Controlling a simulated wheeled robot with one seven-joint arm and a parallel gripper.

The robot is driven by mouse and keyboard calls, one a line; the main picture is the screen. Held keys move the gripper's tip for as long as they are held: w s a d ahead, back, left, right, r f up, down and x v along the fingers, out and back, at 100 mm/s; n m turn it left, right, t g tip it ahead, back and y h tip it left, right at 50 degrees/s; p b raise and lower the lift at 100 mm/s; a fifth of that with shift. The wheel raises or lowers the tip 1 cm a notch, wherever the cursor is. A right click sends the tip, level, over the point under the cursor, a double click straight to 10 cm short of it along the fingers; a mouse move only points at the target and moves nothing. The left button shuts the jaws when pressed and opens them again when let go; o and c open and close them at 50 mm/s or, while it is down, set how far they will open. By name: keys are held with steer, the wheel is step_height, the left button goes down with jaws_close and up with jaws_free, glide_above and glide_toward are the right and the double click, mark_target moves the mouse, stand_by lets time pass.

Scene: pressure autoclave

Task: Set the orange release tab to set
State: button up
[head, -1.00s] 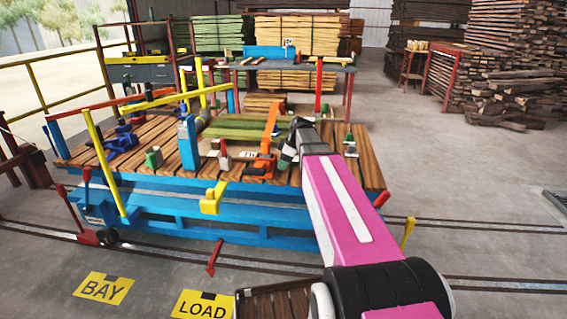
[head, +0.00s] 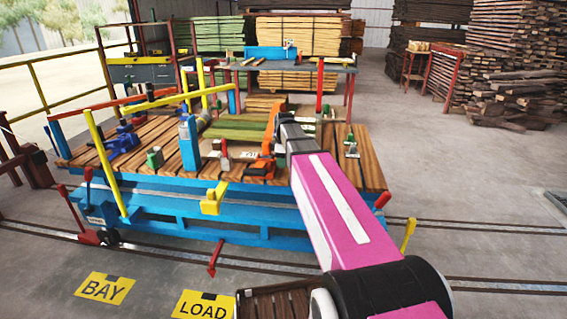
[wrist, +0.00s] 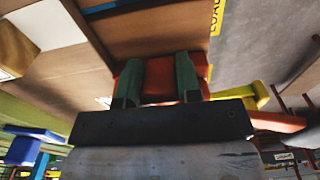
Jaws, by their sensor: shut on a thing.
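The orange release tab (head: 269,133) stands up from its orange base (head: 262,166) on the slatted wooden deck, partly covered by my arm's end in the head view. In the wrist view, the two green fingers of my gripper (wrist: 159,78) sit on either side of an orange-red piece (wrist: 160,90), which I take to be part of the tab. The gripper is shut on it. In the head view, my wrist hides the fingers and the contact. Any set marking on the tab is too small to read.
The deck (head: 325,180) sits on a blue frame. A green-topped block (head: 155,157), a red-handled clamp (head: 224,155) and a blue upright (head: 188,140) stand to the left. A green-handled clamp (head: 351,148) stands to the right. A yellow bracket (head: 213,198) is at the front edge.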

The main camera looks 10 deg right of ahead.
steer(key=shift+h, duration=0.3)
steer(key=shift+a, duration=0.1)
steer(key=o, duration=0.9)
steer(key=shift+r, duration=0.1)
step_height(320, 180, up, 11)
steer(key=shift+f, duration=0.2)
